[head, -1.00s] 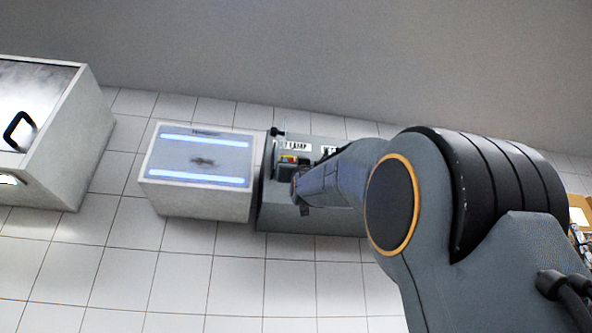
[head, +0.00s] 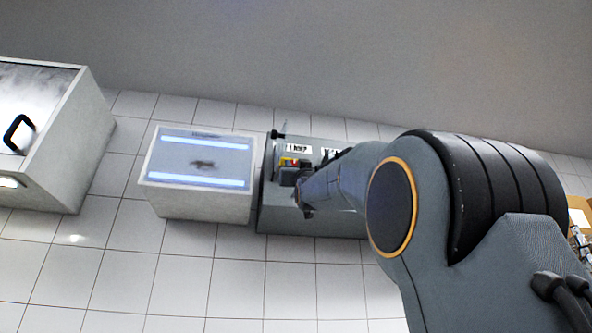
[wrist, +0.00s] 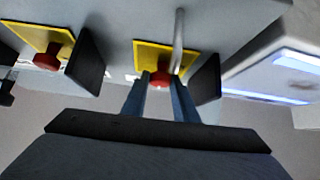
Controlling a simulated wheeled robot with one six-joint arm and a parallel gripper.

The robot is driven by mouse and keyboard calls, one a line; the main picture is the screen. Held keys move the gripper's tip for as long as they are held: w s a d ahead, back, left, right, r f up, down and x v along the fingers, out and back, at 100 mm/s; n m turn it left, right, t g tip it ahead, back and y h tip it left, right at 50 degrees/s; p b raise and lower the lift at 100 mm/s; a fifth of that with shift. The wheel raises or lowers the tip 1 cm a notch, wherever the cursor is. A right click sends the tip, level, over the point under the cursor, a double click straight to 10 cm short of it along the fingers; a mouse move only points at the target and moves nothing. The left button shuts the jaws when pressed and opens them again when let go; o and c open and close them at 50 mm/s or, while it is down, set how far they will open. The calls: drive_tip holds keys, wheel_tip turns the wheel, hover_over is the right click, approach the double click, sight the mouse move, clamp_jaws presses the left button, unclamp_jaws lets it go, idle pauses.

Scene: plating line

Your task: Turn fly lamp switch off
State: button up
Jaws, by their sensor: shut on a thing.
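The fly lamp (head: 205,206) is a white box with two lit blue-white tubes on its top, left of centre in the head view. Its lit tubes also show at the right of the wrist view (wrist: 297,62). A grey switch box (head: 290,221) stands beside it, with a yellow plate and a red knob by the label nearer the lamp. In the wrist view my gripper (wrist: 159,90) is shut on that red switch knob (wrist: 160,79), which sits on a yellow plate (wrist: 149,56) with a pale rod in front. In the head view my arm hides the fingertips.
A second red knob (wrist: 46,60) on a yellow plate is at the left in the wrist view. Dark upright guards (wrist: 87,62) stand beside the knobs. A large white cabinet (head: 75,150) with a black handle is at far left. The tiled floor in front is clear.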

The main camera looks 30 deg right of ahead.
drive_tip(key=shift+r+n+y, duration=0.1)
drive_tip(key=shift+n+y, duration=0.3)
drive_tip(key=shift+n, duration=0.1)
drive_tip(key=n+y+p, duration=0.2)
drive_tip(key=n+y, duration=0.1)
drive_tip(key=n, duration=0.1)
drive_tip(key=n+g+y+p, duration=0.1)
drive_tip(key=n+y+p, duration=0.1)
drive_tip(key=n+y, duration=0.1)
drive_tip(key=n+y+p, duration=0.2)
drive_tip(key=n+y, duration=0.2)
drive_tip(key=shift+s+d+r+n+g+p, duration=0.2)
drive_tip(key=shift+d+n+g+p, duration=0.1)
drive_tip(key=shift+d+g+p, duration=0.1)
drive_tip(key=n+g+y, duration=0.1)
drive_tip(key=n+g, duration=0.1)
drive_tip(key=n, duration=0.1)
drive_tip(key=n+g+y, duration=0.2)
drive_tip(key=n, duration=0.1)
drive_tip(key=n+g+y, duration=0.1)
drive_tip(key=n+g, duration=0.1)
drive_tip(key=n, duration=0.2)
drive_tip(key=shift+w+d+y, duration=0.1)
drive_tip(key=shift+y, duration=0.2)
drive_tip(key=shift+r+n+g, duration=0.1)
drive_tip(key=shift+n+g, duration=0.3)
drive_tip(key=shift+g, duration=0.1)
drive_tip(key=o, duration=1)
